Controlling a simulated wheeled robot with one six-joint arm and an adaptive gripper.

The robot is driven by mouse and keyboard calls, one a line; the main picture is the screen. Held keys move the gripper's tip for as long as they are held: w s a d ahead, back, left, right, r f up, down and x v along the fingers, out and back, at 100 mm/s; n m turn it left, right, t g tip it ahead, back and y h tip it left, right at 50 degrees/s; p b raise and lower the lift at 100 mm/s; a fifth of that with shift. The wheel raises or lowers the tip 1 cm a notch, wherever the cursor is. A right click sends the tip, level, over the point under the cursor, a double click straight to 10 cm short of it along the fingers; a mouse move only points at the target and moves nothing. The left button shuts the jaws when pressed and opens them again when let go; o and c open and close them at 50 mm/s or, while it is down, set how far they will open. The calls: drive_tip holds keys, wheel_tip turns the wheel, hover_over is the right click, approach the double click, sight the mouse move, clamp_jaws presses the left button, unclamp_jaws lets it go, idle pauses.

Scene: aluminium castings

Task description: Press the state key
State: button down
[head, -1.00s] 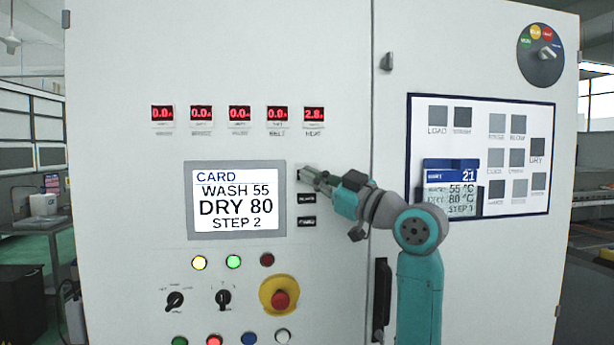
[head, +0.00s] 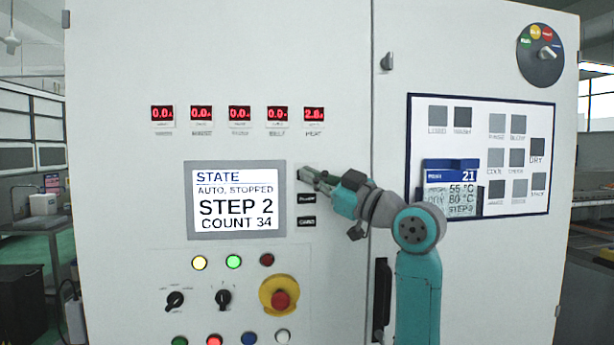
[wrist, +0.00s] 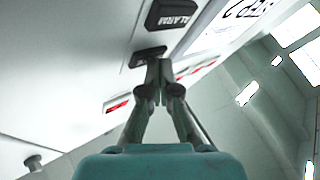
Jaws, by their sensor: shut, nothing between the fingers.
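My gripper (head: 312,175) is shut and empty, its tips at the topmost of three dark keys right of the screen. In the wrist view the gripper tips (wrist: 159,68) overlap the edge of that top key (wrist: 146,57). Its label is hidden, so I cannot read it as the state key, and I cannot tell whether the tips touch it. The alarm key (wrist: 172,15) is beside it; below is the card key (head: 307,222). The screen (head: 236,204) reads STATE, AUTO, STOPPED, STEP 2, COUNT 34.
Red digital meters (head: 239,114) run above the screen. Lamps, rotary switches and a red emergency stop button (head: 281,299) sit below. A framed board (head: 548,150) with grey squares and a blue-topped card (head: 450,180) is on the right door.

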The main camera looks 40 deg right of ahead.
drive_tip(key=shift+s+a, duration=0.35)
drive_tip(key=shift+s, duration=0.25)
drive_tip(key=shift+s+a, duration=0.75)
drive_tip(key=shift+s, duration=0.3)
drive_tip(key=shift+s+a, duration=0.7)
drive_tip(key=shift+s, duration=0.3)
